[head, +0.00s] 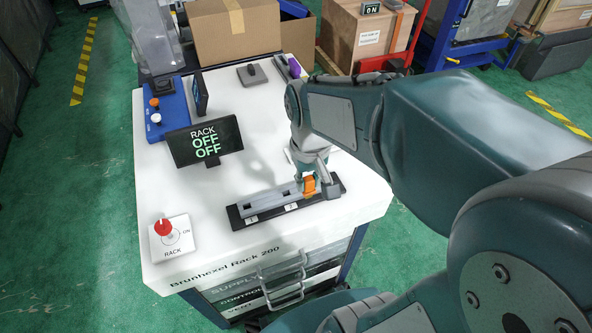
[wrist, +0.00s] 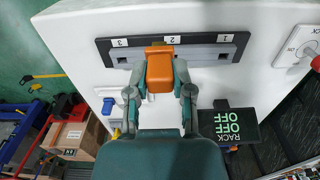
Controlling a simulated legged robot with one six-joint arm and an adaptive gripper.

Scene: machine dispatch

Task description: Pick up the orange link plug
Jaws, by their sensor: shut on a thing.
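The orange link plug (head: 309,187) is at the right part of a dark strip (head: 238,221) with a grey raised bar, on the white bench top. In the wrist view the orange plug (wrist: 160,68) sits between the two fingers of my gripper (wrist: 160,80), by the middle slots of the strip (wrist: 104,45), which is numbered 1, 2 and 3. My gripper (head: 306,178) is shut on the plug from above. I cannot tell whether the plug is seated in the strip or raised off it.
A black display (head: 205,142) reading RACK OFF OFF stands behind the strip. A red rotary switch (head: 164,228) is at the front left. A blue box (head: 166,108) with knobs and a grey block (head: 252,74) are further back. The front left bench top is mostly clear.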

